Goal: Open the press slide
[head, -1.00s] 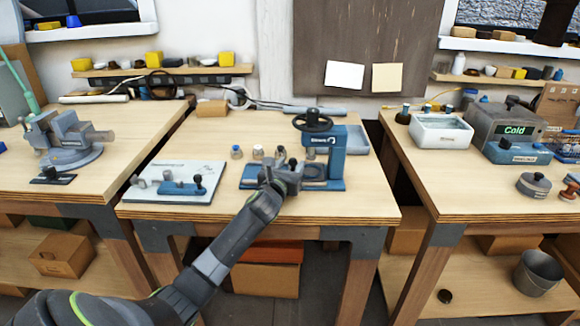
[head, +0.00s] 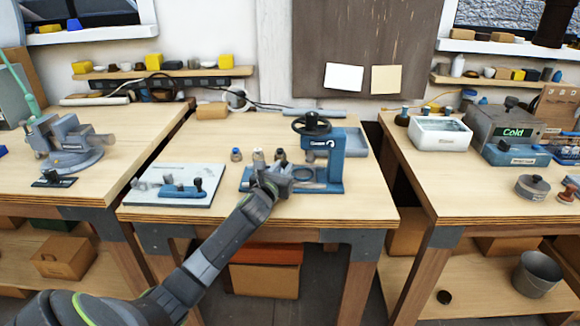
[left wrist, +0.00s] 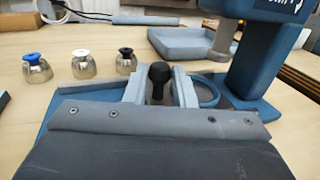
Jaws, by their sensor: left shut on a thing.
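The blue press (head: 334,160) with a black handwheel stands on the middle table. My left gripper (head: 274,169) is at the left part of the press base. In the left wrist view its two grey fingers (left wrist: 158,88) are shut on the upright black knob (left wrist: 158,76) of the press slide. A blue ring (left wrist: 206,92) shows on the press just right of the fingers; in the head view it lies left of the press column. The gripper body hides most of the slide. My right gripper is not in view.
Three metal caps with blue, white and black tops (left wrist: 80,66) stand close behind the press base. A pale board with a blue fixture (head: 182,190) lies to the left. A blue-grey tray (left wrist: 185,44) sits behind the press.

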